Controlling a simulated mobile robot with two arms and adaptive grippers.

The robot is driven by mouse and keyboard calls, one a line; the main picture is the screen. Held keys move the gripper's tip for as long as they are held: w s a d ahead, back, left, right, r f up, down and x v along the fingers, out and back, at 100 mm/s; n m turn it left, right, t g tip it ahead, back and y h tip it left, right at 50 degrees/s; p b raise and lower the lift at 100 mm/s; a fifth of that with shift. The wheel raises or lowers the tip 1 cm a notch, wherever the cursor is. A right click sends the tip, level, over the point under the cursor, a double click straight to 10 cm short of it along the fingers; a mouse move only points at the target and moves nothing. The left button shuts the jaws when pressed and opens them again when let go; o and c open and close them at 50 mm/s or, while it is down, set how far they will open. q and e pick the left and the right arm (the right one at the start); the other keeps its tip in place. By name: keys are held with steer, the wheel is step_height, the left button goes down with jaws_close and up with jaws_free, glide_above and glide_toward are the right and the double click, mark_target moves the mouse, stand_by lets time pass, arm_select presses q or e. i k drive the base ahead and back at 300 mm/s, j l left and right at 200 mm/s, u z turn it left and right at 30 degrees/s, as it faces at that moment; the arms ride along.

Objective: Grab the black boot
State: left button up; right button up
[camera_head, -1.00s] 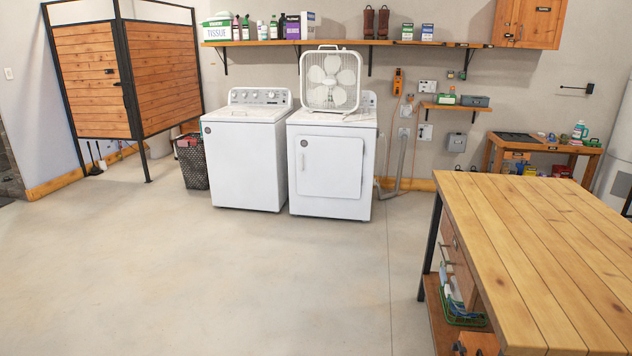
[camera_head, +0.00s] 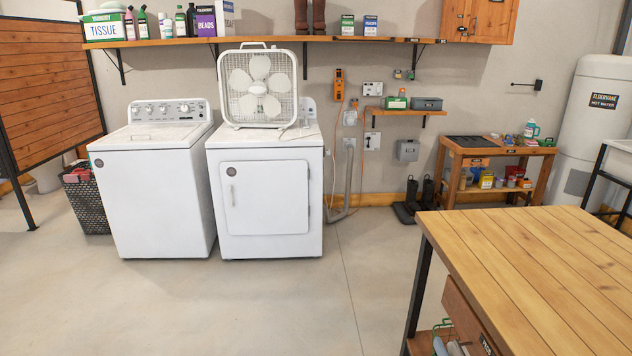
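A pair of black boots (camera_head: 419,194) stands on the floor against the back wall, on what looks like a dark mat. They are between the dryer and the small wooden bench, and the corner of the large wooden table comes close below them in the picture. Reddish-brown boots (camera_head: 310,16) stand on the wall shelf, their tops cut off by the picture edge. Neither of my grippers is in view.
A white washer (camera_head: 155,190) and a dryer (camera_head: 265,190) with a box fan (camera_head: 259,88) stand at left. The large wooden table (camera_head: 530,255) fills the lower right. A small bench (camera_head: 485,150) and a water heater (camera_head: 598,120) stand behind. The middle floor is clear.

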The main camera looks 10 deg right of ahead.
mark_target(411, 204)
steer(key=i+z, duration=0.15)
steer(key=i, duration=1.75)
steer(key=i+z, duration=0.15)
steer(key=i, duration=0.35)
steer(key=i+j+z, duration=0.15)
steer(key=i, duration=0.3)
steer(key=i+z, duration=0.15)
steer(key=i, duration=0.35)
steer(key=i+j+z, duration=0.15)
steer(key=i, duration=0.3)
steer(key=j, duration=0.1)
